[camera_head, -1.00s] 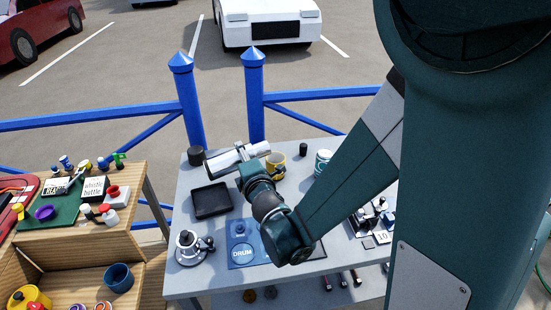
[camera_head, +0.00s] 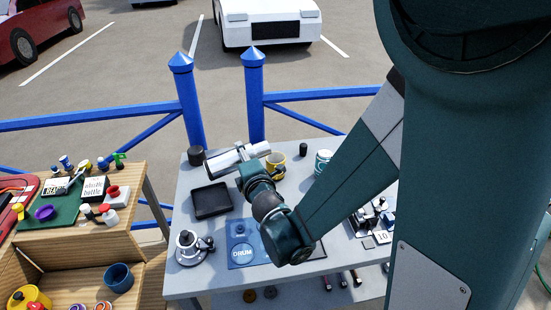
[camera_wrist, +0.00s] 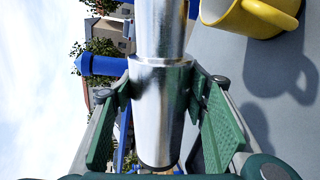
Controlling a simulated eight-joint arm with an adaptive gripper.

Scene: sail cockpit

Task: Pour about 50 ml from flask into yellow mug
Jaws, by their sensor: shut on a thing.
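The silver flask (camera_head: 236,159) lies nearly level in my gripper, above the table, with its right end a little higher in the head view. In the wrist view, the flask (camera_wrist: 160,100) is between the two green finger pads of my gripper (camera_wrist: 160,118), which is shut on it. The yellow mug (camera_head: 277,171) stands upright on the table, just right of the flask's right end. The mug (camera_wrist: 252,18) also shows at the top right of the wrist view, apart from the flask. The flask's mouth and any liquid are out of sight.
A dark cylinder (camera_head: 196,155) stands at the back left. A small black cylinder (camera_head: 303,149) and a teal-and-white mug (camera_head: 323,157) stand right of the yellow mug.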

